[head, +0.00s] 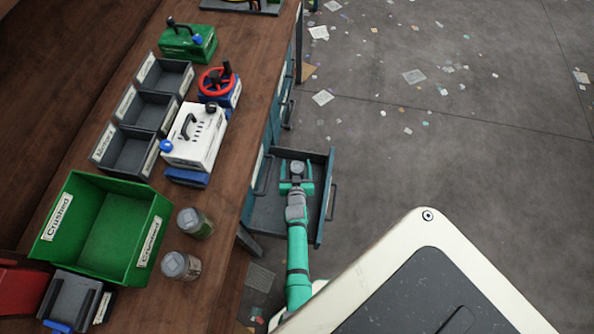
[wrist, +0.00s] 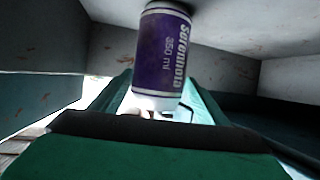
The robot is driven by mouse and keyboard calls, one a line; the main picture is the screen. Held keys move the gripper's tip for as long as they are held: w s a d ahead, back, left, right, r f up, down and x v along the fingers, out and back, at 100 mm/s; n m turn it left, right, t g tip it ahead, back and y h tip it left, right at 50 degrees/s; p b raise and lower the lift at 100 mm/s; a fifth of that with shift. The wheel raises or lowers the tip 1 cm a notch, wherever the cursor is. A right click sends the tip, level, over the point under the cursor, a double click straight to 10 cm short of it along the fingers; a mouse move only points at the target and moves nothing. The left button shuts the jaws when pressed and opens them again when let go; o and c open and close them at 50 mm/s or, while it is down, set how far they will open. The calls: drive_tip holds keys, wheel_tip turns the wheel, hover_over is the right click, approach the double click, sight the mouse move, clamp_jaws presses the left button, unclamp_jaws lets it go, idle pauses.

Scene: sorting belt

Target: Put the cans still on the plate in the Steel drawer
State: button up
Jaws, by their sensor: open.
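My gripper (head: 296,178) is open and reaches down into a pulled-out drawer (head: 322,215) at the bench side. In the wrist view a purple can (wrist: 166,50) with a white end, marked 350 ml, is just ahead of my gripper (wrist: 157,100), between or just beyond the fingers; I cannot tell whether they touch it. Its grey end (head: 297,166) shows in the head view. Two can-like containers with grey tops stand on the bench, one further back (head: 195,222) and one nearer (head: 180,265). I see no plate, and no Steel label is readable.
A green bin labelled Crushed (head: 105,235) stands left of the two containers. Grey trays (head: 147,112), a white machine (head: 195,138) and a red-wheeled device (head: 220,85) stand farther back. The floor right of the drawer is open, with scattered scraps.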

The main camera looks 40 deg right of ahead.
drive_tip(key=shift+v, duration=0.85)
drive_tip(key=v, duration=0.8)
drive_tip(key=shift+s+a+r, duration=0.1)
drive_tip(key=shift+s+r, duration=0.05)
drive_tip(key=shift+s, duration=0.25)
drive_tip(key=s+a+r+n+t+y, duration=0.1)
drive_tip(key=s+a+r+n+y, duration=0.1)
drive_tip(key=s+a+r, duration=0.6)
drive_tip(key=s+a+r+n+t+y, duration=0.1)
drive_tip(key=s+a+r+t+y, duration=0.15)
drive_tip(key=a, duration=0.95)
drive_tip(key=s+a+r+n+y, duration=0.2)
drive_tip(key=s+r, duration=0.3)
drive_tip(key=r, duration=0.5)
drive_tip(key=s+a+r+n+t+y, duration=0.1)
drive_tip(key=s+a+r, duration=0.4)
drive_tip(key=r, duration=0.5)
drive_tip(key=shift+n+y, duration=0.45)
drive_tip(key=shift+n, duration=0.35)
drive_tip(key=shift+s+a+r, duration=0.1)
drive_tip(key=shift+s, duration=0.05)
drive_tip(key=shift+s, duration=0.1)
